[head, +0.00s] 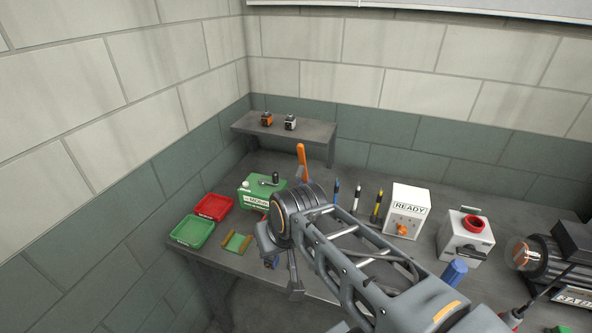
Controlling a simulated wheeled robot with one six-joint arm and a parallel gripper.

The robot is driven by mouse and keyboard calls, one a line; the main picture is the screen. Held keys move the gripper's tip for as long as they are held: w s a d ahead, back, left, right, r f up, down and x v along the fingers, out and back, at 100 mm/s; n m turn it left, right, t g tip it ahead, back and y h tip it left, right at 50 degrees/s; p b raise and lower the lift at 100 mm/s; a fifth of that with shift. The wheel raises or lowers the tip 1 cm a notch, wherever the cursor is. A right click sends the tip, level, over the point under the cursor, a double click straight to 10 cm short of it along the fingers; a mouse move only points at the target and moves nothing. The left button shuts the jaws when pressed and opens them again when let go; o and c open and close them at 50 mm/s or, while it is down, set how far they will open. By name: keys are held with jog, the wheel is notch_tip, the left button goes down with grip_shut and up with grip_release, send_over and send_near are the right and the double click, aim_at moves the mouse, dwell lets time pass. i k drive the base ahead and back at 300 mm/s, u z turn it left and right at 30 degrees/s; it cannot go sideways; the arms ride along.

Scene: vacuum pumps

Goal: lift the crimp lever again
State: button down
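An orange lever (302,163) stands nearly upright behind my arm's wrist in the head view; I take it to be the crimp lever. Its lower end and whatever it is mounted on are hidden by my wrist. My gripper (282,266) is below and in front of the lever, partly covered by my own arm. Its grey finger parts point down over the front edge of the bench, apart from the visible part of the lever. I cannot tell how far apart the fingers are or whether anything is between them.
A green box (252,191) with a black knob stands left of the lever. Red (213,206) and green (193,231) trays lie at the bench's left end. Several pen-like tools, a white READY box (408,208), a grey red-topped box (461,237) and a pump (550,262) stand right.

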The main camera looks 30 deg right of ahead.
aim_at(302, 172)
jog(key=z, duration=0.05)
jog(key=k, duration=1.2)
jog(key=u, duration=0.7)
jog(key=i, duration=1.35)
jog(key=z, duration=0.85)
